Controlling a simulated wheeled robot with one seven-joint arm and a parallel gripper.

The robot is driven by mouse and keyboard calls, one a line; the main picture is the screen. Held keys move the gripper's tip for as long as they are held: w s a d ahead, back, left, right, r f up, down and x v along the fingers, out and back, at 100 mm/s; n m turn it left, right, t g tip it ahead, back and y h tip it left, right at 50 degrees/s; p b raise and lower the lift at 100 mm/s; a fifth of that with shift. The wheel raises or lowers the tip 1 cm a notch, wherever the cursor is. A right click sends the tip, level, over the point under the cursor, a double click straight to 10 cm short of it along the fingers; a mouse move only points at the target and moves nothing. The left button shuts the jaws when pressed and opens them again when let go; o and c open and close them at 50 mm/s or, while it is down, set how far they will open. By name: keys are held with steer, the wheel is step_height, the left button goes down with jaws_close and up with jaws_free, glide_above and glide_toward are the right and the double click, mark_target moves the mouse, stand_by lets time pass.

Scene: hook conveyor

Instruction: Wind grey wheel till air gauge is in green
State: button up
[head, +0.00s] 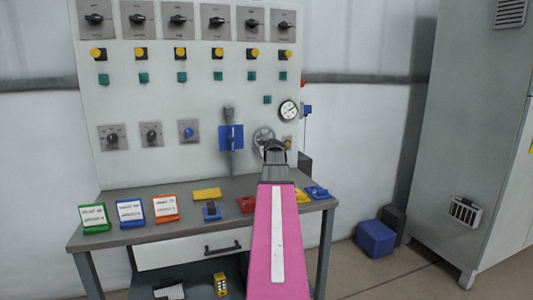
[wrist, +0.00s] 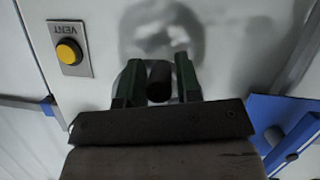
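The grey wheel (head: 263,136) is on the panel, partly hidden behind my gripper (head: 274,148). In the wrist view the wheel (wrist: 160,30) is a blurred grey ring. A dark cylindrical knob (wrist: 159,82) stands between the two green fingers of my gripper (wrist: 159,84), with narrow gaps on both sides. The fingers look open around it, not pressed on it. The air gauge (head: 288,110) is a round white dial above and right of the wheel. Its needle and any green zone are too small to read.
A yellow VENT button (wrist: 68,52) is close beside the wheel. A blue valve plate (head: 231,137) is left of the wheel in the head view. The bench (head: 150,231) below holds several coloured items. A grey cabinet (head: 470,130) stands at right.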

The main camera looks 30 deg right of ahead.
steer(key=shift+o, duration=0.8)
steer(key=shift+s+r, duration=0.1)
steer(key=shift+s, duration=0.05)
steer(key=v, duration=1)
steer(key=shift+s, duration=0.25)
steer(key=shift+a, duration=0.15)
